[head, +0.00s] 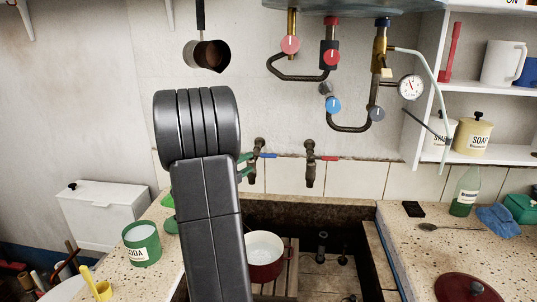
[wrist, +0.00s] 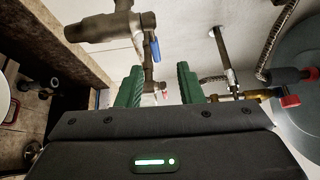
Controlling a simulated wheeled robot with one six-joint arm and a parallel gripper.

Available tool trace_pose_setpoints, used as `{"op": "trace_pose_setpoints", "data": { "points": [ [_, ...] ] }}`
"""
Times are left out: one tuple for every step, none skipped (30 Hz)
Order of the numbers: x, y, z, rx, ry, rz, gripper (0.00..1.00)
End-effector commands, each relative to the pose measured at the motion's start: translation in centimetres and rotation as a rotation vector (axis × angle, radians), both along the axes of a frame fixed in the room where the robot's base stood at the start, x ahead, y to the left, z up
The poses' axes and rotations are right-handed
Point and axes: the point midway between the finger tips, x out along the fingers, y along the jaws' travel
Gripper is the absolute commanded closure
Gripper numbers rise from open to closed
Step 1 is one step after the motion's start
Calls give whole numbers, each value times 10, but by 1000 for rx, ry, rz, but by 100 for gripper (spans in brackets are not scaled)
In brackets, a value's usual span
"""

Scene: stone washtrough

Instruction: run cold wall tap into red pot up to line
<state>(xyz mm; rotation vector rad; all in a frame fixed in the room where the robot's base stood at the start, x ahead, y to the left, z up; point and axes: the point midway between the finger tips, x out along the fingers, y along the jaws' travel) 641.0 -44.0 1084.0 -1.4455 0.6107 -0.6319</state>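The cold wall tap (head: 259,146) with a blue lever (head: 266,156) is on the tiled wall above the trough, its lever pointing right. In the wrist view the tap body (wrist: 110,28) and blue lever (wrist: 155,48) are close, just beyond the fingertips. My gripper (wrist: 159,82) is open, with two green fingers apart and nothing held; in the head view my arm mostly hides it. The red pot (head: 264,271) sits in the trough below the taps, partly behind my arm. Its inside is pale; I cannot make out a line or water level.
A second wall tap (head: 310,165) with a red lever (head: 330,158) is to the right. Pipes with red and blue knobs (head: 333,105) hang above. A dark pan (head: 208,55) hangs at upper left. A green SODA tub (head: 142,245) stands on the left counter.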

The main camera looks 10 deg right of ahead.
Motion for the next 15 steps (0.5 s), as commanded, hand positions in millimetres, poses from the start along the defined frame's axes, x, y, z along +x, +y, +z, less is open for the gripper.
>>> {"op": "trace_pose_setpoints", "data": {
  "points": [
    [4, 8, 9, 0, 6, -33, 66],
    [5, 11, 8, 1, 6, -56, 66],
    [6, 15, 7, -1, 8, -87, 66],
    [6, 18, 6, -1, 11, -108, 66],
    [6, 21, 5, -4, 13, -129, 66],
    [5, 24, 3, -7, 15, -153, 66],
    [5, 26, 1, -10, 19, -171, 66],
    [4, 28, 0, -11, 21, -186, 66],
    [3, 31, -1, -15, 23, -203, 66],
    [3, 32, -3, -16, 26, -214, 66],
    [2, 33, -4, -19, 28, -222, 66],
    [1, 34, -5, -21, 29, -232, 66],
    [1, 34, -6, -21, 30, -237, 66],
    [1, 34, -7, -22, 31, -240, 66],
    [2, 32, -8, -22, 31, -243, 66]
  ]
}}
